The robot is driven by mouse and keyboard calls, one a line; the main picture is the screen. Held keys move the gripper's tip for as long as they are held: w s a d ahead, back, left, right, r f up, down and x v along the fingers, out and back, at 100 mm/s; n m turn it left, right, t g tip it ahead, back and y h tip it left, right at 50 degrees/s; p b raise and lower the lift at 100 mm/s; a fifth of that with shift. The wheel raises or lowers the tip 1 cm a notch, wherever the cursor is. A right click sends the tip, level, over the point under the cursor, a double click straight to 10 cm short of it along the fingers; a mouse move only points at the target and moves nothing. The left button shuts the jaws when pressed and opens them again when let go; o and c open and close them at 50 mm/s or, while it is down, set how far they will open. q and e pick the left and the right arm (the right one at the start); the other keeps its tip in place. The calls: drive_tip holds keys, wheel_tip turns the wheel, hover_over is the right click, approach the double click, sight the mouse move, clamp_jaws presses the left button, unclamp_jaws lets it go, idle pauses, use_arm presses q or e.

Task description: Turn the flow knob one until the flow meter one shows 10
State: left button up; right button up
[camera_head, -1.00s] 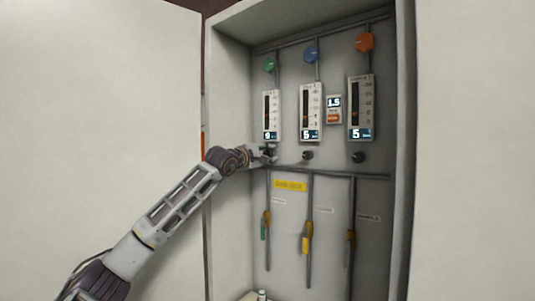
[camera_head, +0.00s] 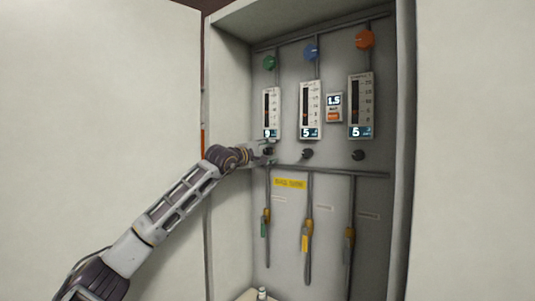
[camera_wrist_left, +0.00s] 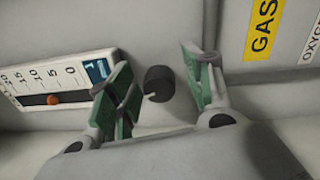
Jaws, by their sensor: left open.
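The leftmost flow meter (camera_head: 271,112) is a white upright gauge with a red float, and its display appears to read 9. Its black flow knob (camera_head: 269,151) sits just below it. My left gripper (camera_head: 265,153) is at this knob. In the left wrist view the gripper (camera_wrist_left: 165,85) is open, its green-padded fingers on either side of the black knob (camera_wrist_left: 159,82), with a visible gap to the right finger. A pale pointer mark shows on the knob. The meter (camera_wrist_left: 60,84) lies to the left there, its display angled and hard to read. My right gripper is not in view.
Two more meters, the middle (camera_head: 311,110) and right (camera_head: 360,106), appear to read 5, with black knobs (camera_head: 307,154) (camera_head: 358,155) below. Pipes and valve handles (camera_head: 305,240) hang lower. The cabinet's side walls bound the space. A yellow label (camera_wrist_left: 261,29) is near the right finger.

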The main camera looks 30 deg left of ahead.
use_arm(q)
drive_tip(key=shift+s+a, duration=0.1)
drive_tip(key=shift+s, duration=0.1)
drive_tip(key=s, duration=0.7)
drive_tip(key=shift+s+a+f, duration=0.2)
drive_tip(key=shift+s+a, duration=0.05)
drive_tip(key=shift+s, duration=0.05)
idle(0.6)
idle(0.5)
